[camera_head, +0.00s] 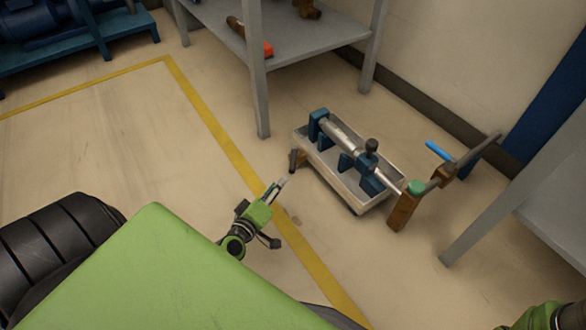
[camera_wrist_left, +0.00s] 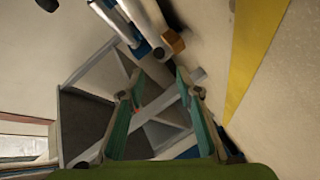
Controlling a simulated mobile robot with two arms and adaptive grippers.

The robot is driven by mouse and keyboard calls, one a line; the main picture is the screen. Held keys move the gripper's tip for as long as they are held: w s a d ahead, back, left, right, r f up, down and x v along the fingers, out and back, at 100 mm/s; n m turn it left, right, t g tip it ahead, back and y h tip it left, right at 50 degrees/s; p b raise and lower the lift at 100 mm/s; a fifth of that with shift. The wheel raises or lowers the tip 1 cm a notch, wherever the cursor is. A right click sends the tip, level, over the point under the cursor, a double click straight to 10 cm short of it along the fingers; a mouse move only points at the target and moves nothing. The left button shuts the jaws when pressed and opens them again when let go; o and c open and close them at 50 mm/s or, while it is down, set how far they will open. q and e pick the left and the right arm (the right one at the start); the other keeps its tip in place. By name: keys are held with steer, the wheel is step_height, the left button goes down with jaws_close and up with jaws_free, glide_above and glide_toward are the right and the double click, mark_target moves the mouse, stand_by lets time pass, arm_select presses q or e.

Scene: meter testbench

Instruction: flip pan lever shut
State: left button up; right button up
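A grey pan (camera_head: 328,178) sits on the floor, holding a metal cylinder (camera_head: 343,138) on blue supports. On its near left end is a small brass fitting (camera_head: 302,157) with a dark upright handle (camera_head: 293,161), which may be the pan lever. A brass block (camera_wrist_left: 173,42) with a dark round end, likely the same fitting, shows beyond the fingers in the left wrist view. My left gripper (camera_head: 281,184) is open and empty, just below and left of the handle, apparently apart from it. Its fingers (camera_wrist_left: 156,86) are spread. My right gripper is out of view.
At the pan's right end stands a brass valve (camera_head: 403,208) with a green cap. A pipe with a blue lever (camera_head: 440,151) is beyond it. Grey shelf legs (camera_head: 257,80) stand at the back and right. The floor around the yellow line (camera_head: 222,130) is clear.

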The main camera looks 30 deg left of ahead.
mark_target(293, 165)
arm_select(q)
steer(key=b+x, duration=0.5)
steer(key=x, duration=0.5)
steer(key=shift+f, duration=0.15)
steer(key=shift+b+x, duration=0.35)
steer(key=shift+x, duration=0.45)
steer(key=shift+c, duration=0.4)
jaws_close()
